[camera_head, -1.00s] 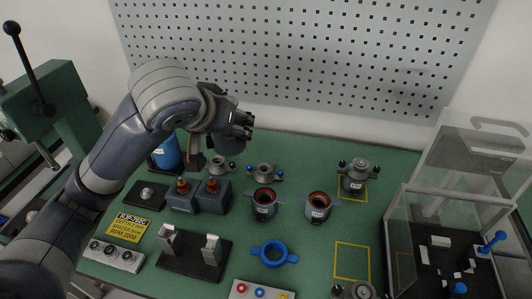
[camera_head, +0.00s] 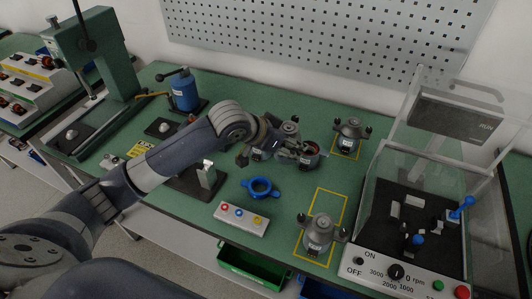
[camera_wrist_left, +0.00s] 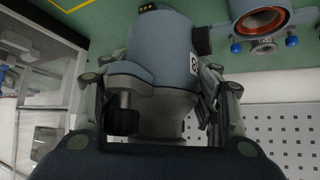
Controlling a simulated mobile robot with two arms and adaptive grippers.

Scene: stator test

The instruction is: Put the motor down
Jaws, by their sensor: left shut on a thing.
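My left gripper (camera_head: 284,146) is shut on a grey motor (camera_head: 290,128), above the middle of the green bench. In the left wrist view the motor (camera_wrist_left: 160,48) sits between the two fingers, its wide labelled body beyond them. Its height above the bench is unclear. A second motor (camera_head: 350,130) stands in the back yellow outline, and a third (camera_head: 319,233) stands in the front yellow outline (camera_head: 339,208). The far part of the front outline is bare. My right gripper is not in view.
A stator with a red inside (camera_head: 309,157) stands close to the held motor; another (camera_head: 256,152) is partly hidden by my gripper. A blue ring (camera_head: 261,188) and button box (camera_head: 240,218) lie in front. A clear-walled test station (camera_head: 372,215) stands at the right.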

